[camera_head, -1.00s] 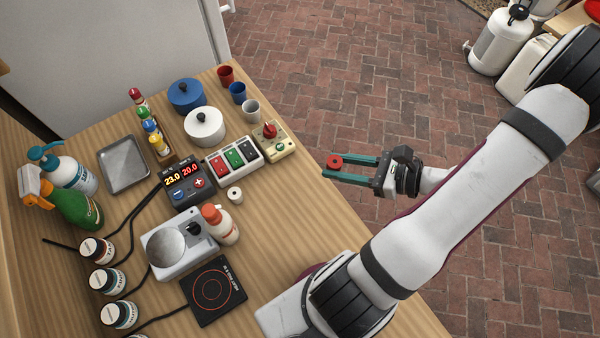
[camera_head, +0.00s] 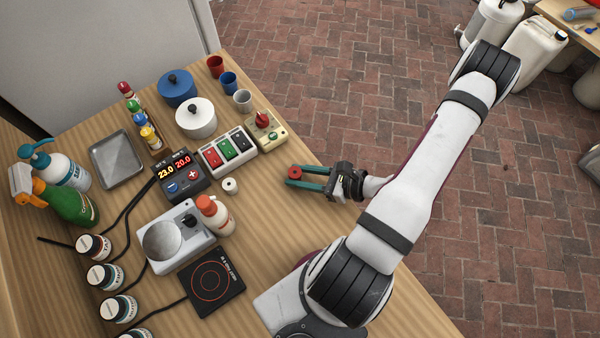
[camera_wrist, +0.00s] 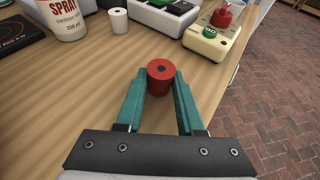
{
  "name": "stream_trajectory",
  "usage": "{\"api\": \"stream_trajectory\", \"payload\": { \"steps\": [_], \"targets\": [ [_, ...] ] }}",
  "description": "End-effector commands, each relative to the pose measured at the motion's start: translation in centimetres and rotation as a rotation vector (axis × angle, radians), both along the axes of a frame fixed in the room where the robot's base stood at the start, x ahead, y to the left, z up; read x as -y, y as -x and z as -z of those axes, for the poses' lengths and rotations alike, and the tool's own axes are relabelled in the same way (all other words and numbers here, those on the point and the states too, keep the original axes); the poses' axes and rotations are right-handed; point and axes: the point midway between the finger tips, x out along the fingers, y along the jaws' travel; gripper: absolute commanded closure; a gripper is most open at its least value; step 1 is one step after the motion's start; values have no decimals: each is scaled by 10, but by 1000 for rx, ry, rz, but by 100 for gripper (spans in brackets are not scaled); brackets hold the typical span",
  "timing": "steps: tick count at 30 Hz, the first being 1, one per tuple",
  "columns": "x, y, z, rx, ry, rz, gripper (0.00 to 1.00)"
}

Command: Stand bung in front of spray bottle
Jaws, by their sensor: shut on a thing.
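A red bung (camera_head: 294,172) with a dark hole in its top is held upright between the teal fingertips of my gripper (camera_head: 293,178). In the wrist view the bung (camera_wrist: 160,82) sits between both fingers, above the wooden table near its right edge. A green trigger bottle (camera_head: 72,206) with an orange head stands at the table's far left, well away from my gripper. A white bottle (camera_head: 215,217) with an orange-red cap stands nearer; its label reads "SPRAY" in the wrist view (camera_wrist: 68,18).
A small white cylinder (camera_head: 229,186) with a hole stands beside the capped bottle. The scale (camera_head: 172,240), hot plate (camera_head: 213,284), display box (camera_head: 180,177), switch box (camera_head: 228,151) and red-knob box (camera_head: 265,131) crowd the table (camera_head: 270,225). Bare wood lies right of the capped bottle.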

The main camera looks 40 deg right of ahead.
Motion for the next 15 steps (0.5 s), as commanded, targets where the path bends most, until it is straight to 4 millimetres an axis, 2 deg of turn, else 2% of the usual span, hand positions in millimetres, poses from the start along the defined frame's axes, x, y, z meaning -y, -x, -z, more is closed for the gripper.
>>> {"api": "stream_trajectory", "payload": {
  "steps": [7, 8, 12, 13, 15],
  "targets": [
    [0, 0, 2, 0, 0, 0, 100],
    [0, 0, 3, 0, 0, 0, 62],
    [0, 0, 2, 0, 0, 0, 36],
    [0, 0, 2, 0, 0, 0, 34],
    [0, 0, 2, 0, 0, 0, 34]
  ]
}}
